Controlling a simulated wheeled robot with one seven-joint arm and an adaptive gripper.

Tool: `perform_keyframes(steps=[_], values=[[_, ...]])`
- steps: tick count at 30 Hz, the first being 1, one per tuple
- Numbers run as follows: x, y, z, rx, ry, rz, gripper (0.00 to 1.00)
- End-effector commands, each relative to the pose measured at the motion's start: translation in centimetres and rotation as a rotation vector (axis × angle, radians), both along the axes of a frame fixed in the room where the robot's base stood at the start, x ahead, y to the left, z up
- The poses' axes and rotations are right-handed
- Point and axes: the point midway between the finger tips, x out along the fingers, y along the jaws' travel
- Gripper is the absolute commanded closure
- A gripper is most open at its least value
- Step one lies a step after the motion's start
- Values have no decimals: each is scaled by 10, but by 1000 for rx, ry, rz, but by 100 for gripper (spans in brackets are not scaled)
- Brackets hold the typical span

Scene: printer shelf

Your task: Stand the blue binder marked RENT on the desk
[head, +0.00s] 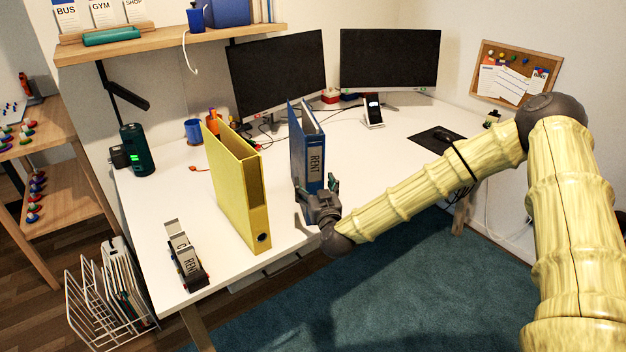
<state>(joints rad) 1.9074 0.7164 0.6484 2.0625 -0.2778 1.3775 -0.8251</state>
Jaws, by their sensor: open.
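The blue binder (298,135) stands upright on the white desk (265,122), in the middle of the head view, with its RENT label on the spine facing the front edge. My gripper (319,189) is open at the foot of the spine, near the desk's front edge. It hides the lower end of the binder, so I cannot tell whether the fingers touch it. Nothing shows held between the fingers.
A yellow binder (228,175) stands left of the blue one, with a narrow gap. Two monitors (278,75) stand behind. A phone stand (374,115) is to the right.

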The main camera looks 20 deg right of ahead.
Motion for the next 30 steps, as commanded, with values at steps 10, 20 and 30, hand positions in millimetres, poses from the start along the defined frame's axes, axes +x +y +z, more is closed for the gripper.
perform_keyframes(steps=[10,20,30], values=[[-56,3,-1,0,0,1,23],[-71,3,0,0,1,0,23],[-126,58,-109,42,285,162,23]])
